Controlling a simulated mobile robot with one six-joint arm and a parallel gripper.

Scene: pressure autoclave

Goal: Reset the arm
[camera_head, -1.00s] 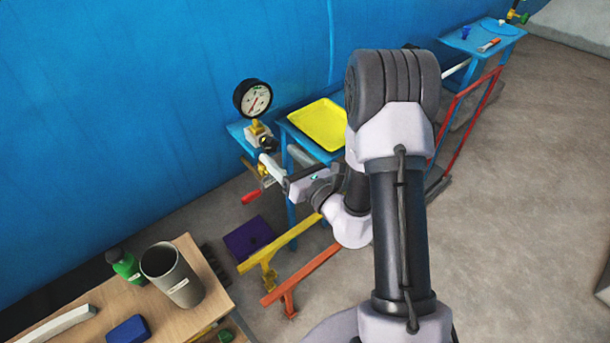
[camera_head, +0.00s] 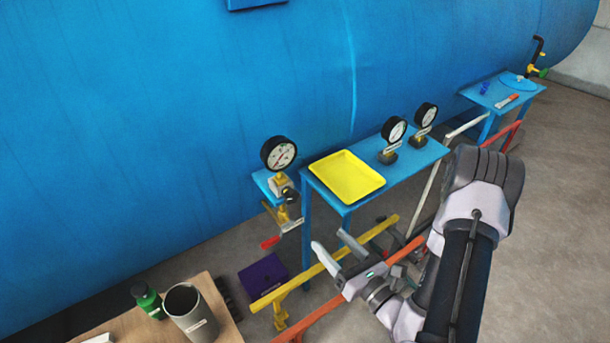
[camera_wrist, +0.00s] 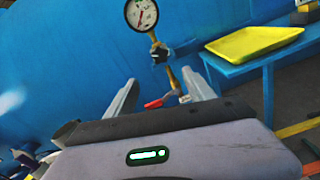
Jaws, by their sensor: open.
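My gripper (camera_head: 333,251) is open and empty in the head view, with its two pale fingers apart. It hangs in free air in front of the blue side table, above the yellow and orange rails. In the wrist view my gripper (camera_wrist: 163,96) has its fingers spread, with the valve and gauge beyond them. The pressure gauge (camera_head: 279,153) on its brass valve stands against the blue autoclave (camera_head: 200,90), up and left of my gripper. The red-handled lever (camera_head: 270,242) hangs below that valve, apart from my fingers.
A yellow tray (camera_head: 347,177) and two smaller gauges stand on the blue table (camera_head: 418,152). Yellow (camera_head: 290,284) and orange (camera_head: 330,300) rails run below. A wooden table (camera_head: 228,325) with a grey cup (camera_head: 190,315) and green bottle (camera_head: 147,300) is at lower left. Open floor lies right.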

